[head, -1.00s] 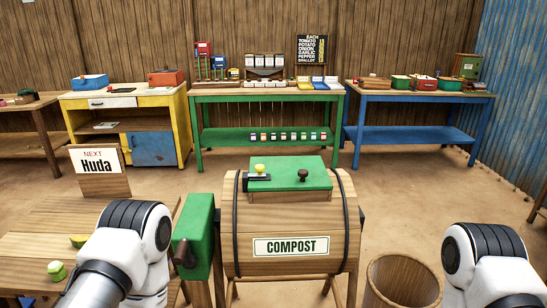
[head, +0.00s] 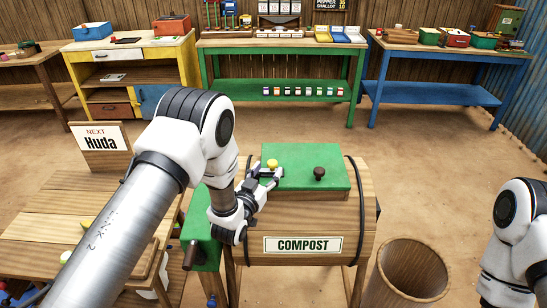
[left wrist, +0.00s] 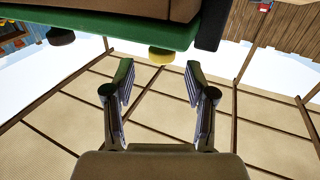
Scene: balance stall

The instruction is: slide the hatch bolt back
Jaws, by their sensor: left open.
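The compost barrel (head: 225,253) has a green hatch lid (head: 330,158) on top. The bolt's yellow knob (head: 272,163) stands at the lid's left side; it also shows in the left wrist view (left wrist: 160,56). In the head view my left gripper hides most of the dark bolt. My left gripper (head: 272,177) is open and empty, its fingertips close to the yellow knob. In the left wrist view the knob lies just beyond the gap between the fingertips (left wrist: 160,80), not clearly between them. My right gripper is out of view; only its arm shows at the right edge.
A dark knob (head: 319,174) stands on the lid to the right of the bolt. A green box with a dark crank (head: 193,255) is at the barrel's left.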

